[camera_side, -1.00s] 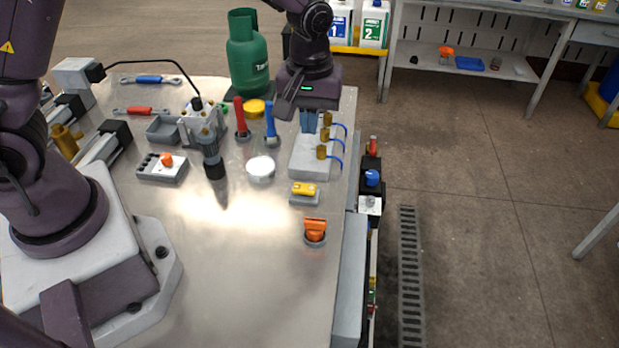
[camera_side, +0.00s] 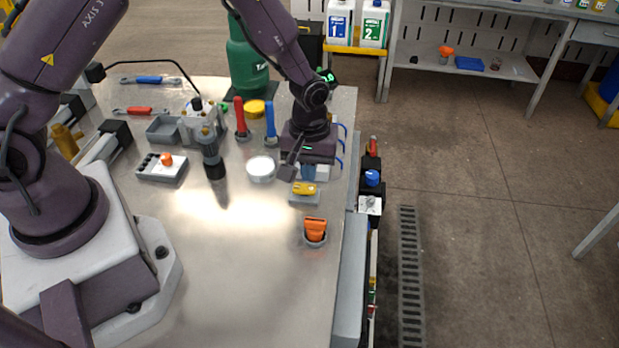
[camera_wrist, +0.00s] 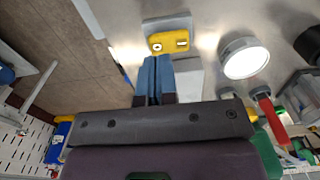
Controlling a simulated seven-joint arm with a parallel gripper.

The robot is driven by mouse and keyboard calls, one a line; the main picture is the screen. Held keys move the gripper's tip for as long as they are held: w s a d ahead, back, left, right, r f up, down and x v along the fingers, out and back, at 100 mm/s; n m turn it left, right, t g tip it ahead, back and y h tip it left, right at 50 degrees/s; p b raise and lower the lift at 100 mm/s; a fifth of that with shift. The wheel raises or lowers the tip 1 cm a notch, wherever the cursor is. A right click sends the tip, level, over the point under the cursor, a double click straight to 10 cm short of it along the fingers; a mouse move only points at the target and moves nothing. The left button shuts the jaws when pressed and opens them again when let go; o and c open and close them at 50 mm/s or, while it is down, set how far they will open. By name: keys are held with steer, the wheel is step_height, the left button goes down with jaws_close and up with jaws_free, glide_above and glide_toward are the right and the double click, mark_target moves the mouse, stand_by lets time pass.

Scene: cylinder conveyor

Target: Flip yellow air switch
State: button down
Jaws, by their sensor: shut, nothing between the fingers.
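The yellow air switch (camera_side: 303,189) sits on a small grey base on the table, just behind the orange knob. In the wrist view the yellow switch (camera_wrist: 168,43) shows close ahead of the fingertips, with a round dark-centred mark at one end and a small slot at the other. My gripper (camera_side: 308,174) is just behind the switch in the side view, its blue fingers pointing down. In the wrist view my gripper (camera_wrist: 155,62) has its blue fingers together and empty, with the tips at the switch's near edge. I cannot tell whether they touch it.
An orange knob (camera_side: 315,231) stands in front of the switch. A white-topped round pot (camera_side: 261,168) is to the left. Blue (camera_side: 270,121) and red (camera_side: 240,119) handles stand behind it. The front middle of the table (camera_side: 245,270) is clear.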

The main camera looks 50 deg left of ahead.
mark_target(308, 189)
steer(key=shift+f, duration=1.45)
steer(key=shift+d+f, duration=0.1)
steer(key=shift+f, duration=0.1)
